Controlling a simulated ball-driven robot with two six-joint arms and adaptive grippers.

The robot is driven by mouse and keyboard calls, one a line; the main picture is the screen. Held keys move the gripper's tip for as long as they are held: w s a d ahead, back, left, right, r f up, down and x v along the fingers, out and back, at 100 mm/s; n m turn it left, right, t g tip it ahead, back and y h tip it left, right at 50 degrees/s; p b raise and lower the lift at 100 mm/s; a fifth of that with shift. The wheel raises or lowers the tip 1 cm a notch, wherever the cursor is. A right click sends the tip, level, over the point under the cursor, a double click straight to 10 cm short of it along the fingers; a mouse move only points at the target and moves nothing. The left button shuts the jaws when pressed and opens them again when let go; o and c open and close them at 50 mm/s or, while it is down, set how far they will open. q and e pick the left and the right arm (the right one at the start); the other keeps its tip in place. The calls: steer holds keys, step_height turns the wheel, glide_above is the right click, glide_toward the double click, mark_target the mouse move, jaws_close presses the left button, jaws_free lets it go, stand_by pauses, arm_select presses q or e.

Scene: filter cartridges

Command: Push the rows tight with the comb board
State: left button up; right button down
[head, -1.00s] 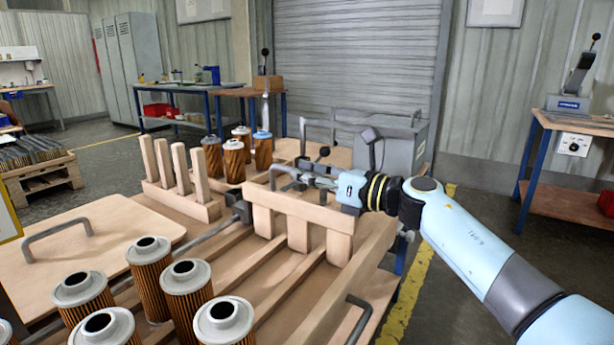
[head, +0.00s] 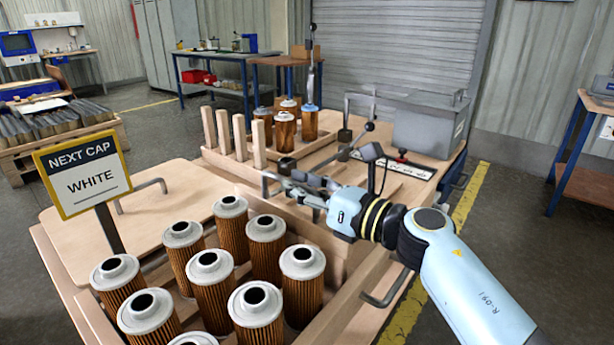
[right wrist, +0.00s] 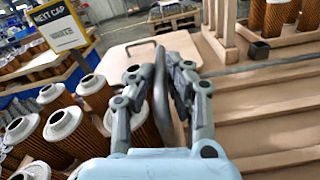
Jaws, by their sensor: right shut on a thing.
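The comb board (head: 322,236) is a pale wooden board with a grey bar handle (right wrist: 161,95). My right gripper (head: 294,184) is shut on that handle, and its two fingers clasp the bar in the right wrist view (right wrist: 160,78). The board stands just behind the rows of filter cartridges (head: 266,250), which have pleated brown bodies and white caps. Its teeth are mostly hidden behind the cartridges, so I cannot tell whether they touch them. The cartridges stand upright in the wooden tray (head: 352,318). My left gripper is not in view.
A rack of upright wooden pegs (head: 240,140) stands behind, with several cartridges beyond it, one blue-capped (head: 309,122). A sign reading "NEXT CAP WHITE" (head: 84,173) stands at left. A wooden lid with a handle (head: 180,205) lies beside the rows. A grey box (head: 425,125) is at back right.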

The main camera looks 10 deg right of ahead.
steer(key=c, duration=1.3)
jaws_free()
steer(key=shift+f, duration=0.15)
steer(key=shift+c, duration=0.2)
steer(key=shift+s, duration=0.1)
steer(key=shift+s+d+f, duration=0.1)
steer(key=shift+s+d, duration=0.1)
steer(key=shift+d, duration=0.05)
steer(key=v, duration=1.1)
steer(key=shift+r, duration=0.3)
steer(key=shift+s, duration=0.1)
